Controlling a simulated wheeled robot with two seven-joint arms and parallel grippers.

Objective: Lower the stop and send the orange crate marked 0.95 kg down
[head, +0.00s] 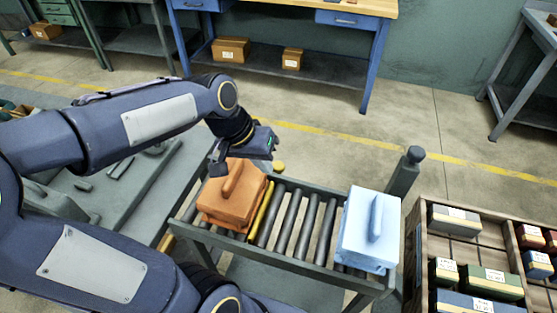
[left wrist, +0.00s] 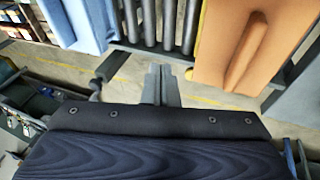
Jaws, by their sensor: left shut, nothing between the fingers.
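The orange crate (head: 226,200), with a raised ridge handle, sits on the left part of the roller conveyor (head: 372,288). No weight mark is readable on it. A yellow bar (head: 262,213) lies across the rollers against its right side; it looks like the stop. A round yellow knob (head: 279,167) shows at the conveyor's far edge. My left gripper (head: 243,152) is just behind the crate, near the knob. In the left wrist view its fingers (left wrist: 161,82) are shut and empty, with the orange crate (left wrist: 240,45) to their right. My right gripper is out of view.
A light blue crate (head: 368,232) stands at the conveyor's right end, with bare rollers (head: 295,220) between it and the yellow bar. A grey post (head: 405,172) rises behind it. A wooden bin (head: 415,240) of labelled boxes is at the right. A grey bench (head: 130,195) is left.

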